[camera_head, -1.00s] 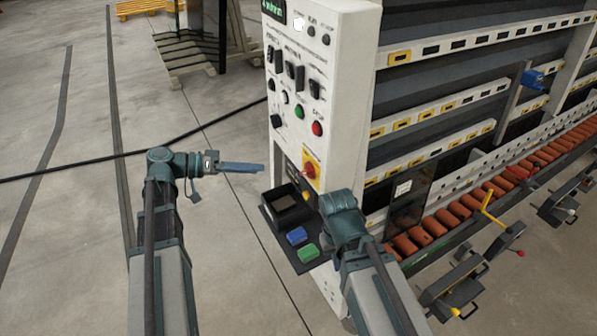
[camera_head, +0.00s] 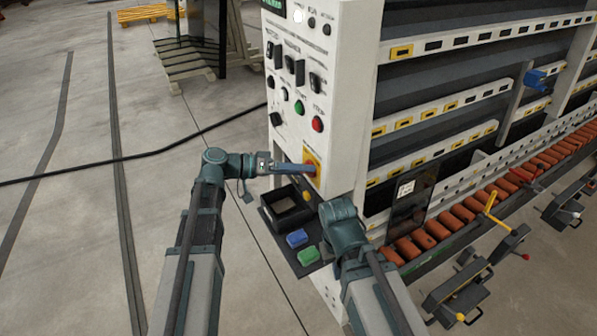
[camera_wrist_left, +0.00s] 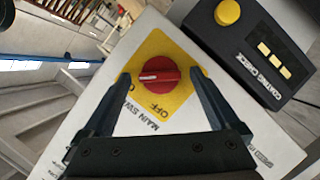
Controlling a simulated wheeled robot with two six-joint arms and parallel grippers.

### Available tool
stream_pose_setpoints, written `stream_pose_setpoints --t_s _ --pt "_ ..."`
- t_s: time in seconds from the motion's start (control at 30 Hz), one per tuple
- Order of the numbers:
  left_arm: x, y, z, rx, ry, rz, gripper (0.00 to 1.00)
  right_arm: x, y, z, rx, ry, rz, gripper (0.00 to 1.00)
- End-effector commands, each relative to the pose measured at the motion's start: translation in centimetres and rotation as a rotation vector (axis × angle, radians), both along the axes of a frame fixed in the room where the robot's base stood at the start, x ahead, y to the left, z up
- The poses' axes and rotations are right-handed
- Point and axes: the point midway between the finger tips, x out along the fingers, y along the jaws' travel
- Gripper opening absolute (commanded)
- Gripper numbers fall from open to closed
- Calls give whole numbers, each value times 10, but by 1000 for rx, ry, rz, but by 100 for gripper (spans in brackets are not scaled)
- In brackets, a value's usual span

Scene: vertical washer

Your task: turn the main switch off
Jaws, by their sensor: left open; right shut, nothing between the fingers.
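The main switch is a red round knob (camera_wrist_left: 158,77) on a yellow plate (camera_wrist_left: 160,50), with "OFF" and part of "MAIN SW" readable in the left wrist view. The knob's white mark lies on its left half, towards a label partly hidden by a finger. In the head view the yellow plate (camera_head: 313,162) shows low on the white panel, and the fingers cover the knob. My left gripper (camera_head: 307,169) is open, its fingers on either side of the knob; contact is unclear. My right gripper (camera_head: 340,212) is shut and empty, its fingers largely hidden by the wrist.
The white control panel (camera_head: 318,85) carries several knobs and buttons above the switch. Below are a black tray with blue (camera_head: 297,237) and green (camera_head: 308,256) blocks.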

Motion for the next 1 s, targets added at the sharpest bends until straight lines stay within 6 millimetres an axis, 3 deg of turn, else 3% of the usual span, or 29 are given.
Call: stream_pose_setpoints --t_s 0.23,0.27,0.7,1.0 --pt "0 0 0 0 0 0 95 0 0 0 0 0 0 0" --pt "0 0 0 0 0 0 91 0 0 0 0 0 0 0" --pt "0 0 0 1 0 1 12 0 0 0 0 0 0 0" --pt "1 0 -2 -24 33 1 9 0 0 -5 0 0 0 0"
